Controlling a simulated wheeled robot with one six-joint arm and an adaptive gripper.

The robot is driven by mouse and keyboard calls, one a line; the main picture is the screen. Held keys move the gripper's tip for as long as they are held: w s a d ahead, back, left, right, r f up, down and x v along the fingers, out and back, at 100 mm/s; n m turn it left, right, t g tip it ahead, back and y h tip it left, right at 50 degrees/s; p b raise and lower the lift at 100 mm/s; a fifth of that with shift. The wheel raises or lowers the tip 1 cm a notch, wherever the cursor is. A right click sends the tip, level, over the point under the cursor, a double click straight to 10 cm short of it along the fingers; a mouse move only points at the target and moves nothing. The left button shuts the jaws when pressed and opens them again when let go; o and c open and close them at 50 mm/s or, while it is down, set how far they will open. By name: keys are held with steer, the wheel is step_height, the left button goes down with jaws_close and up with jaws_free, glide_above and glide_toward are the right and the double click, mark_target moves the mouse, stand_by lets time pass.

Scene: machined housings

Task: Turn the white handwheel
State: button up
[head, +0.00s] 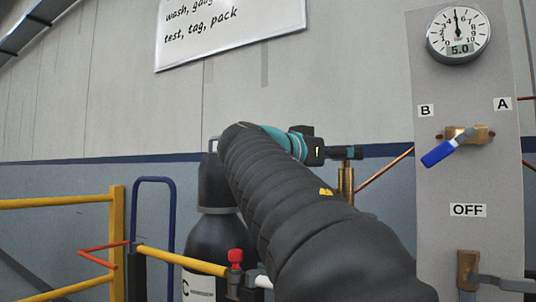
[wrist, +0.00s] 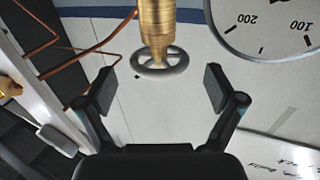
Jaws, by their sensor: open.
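A pale grey-white spoked handwheel (wrist: 160,73) shows in the wrist view, on the end of a brass valve body (wrist: 157,25). My gripper (wrist: 158,84) is open, with one finger on each side of the handwheel in the picture. Gaps show between the fingers and the rim, and nothing is held. In the head view my gripper (head: 352,153) is at the end of my arm, by the top of the brass valve body (head: 346,182). The handwheel cannot be made out there.
A grey panel (head: 465,105) at right carries a gauge (head: 458,35), a blue-lever valve (head: 440,153) and a lower valve (head: 468,268). A dark cylinder (head: 208,240), a red knob (head: 235,256) and yellow rails (head: 117,230) stand left. A large dial (wrist: 272,25) is close in the wrist view.

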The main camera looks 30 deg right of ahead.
steer(key=shift+w+d, duration=0.15)
steer(key=shift+d, duration=1.55)
steer(key=c, duration=1.2)
